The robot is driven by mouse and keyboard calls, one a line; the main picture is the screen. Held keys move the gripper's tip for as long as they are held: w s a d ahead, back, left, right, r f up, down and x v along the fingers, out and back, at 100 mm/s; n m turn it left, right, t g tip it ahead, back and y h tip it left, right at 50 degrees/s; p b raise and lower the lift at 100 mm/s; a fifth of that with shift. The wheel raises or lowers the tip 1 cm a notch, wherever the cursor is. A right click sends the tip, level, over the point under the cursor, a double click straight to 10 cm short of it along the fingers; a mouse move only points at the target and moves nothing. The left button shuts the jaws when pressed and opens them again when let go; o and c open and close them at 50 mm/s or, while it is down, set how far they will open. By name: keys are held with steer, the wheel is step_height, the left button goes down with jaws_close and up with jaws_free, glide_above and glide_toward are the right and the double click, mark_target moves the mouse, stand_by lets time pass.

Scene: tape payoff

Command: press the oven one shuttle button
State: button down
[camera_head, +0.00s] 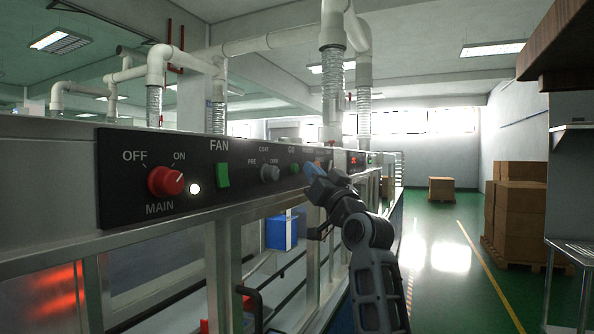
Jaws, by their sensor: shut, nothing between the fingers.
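A black control panel (125,205) runs along the front of the oven line. It carries a green button (294,168) under the letters GO and a grey selector knob (269,173) marked PRE, CURE and COAT. No label reading "shuttle" is legible, so I cannot tell which control is the oven one shuttle button. My gripper (313,172) is shut and empty at the panel's right part, just right of the green button. My gripper and wrist hide part of the panel there, and I cannot tell whether the fingertips touch it.
The panel also has a red MAIN knob (166,181), a lit white lamp (194,189) and a green FAN switch (223,175). Farther along is a second panel (356,162) with red digits. A blue box (281,233) sits inside the frame. Green floor (450,250) is clear at right; cartons (515,210) stand beyond.

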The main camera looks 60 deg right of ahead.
steer(key=shift+w, duration=0.1)
stand_by(0.5)
steer(key=shift+w, duration=0.35)
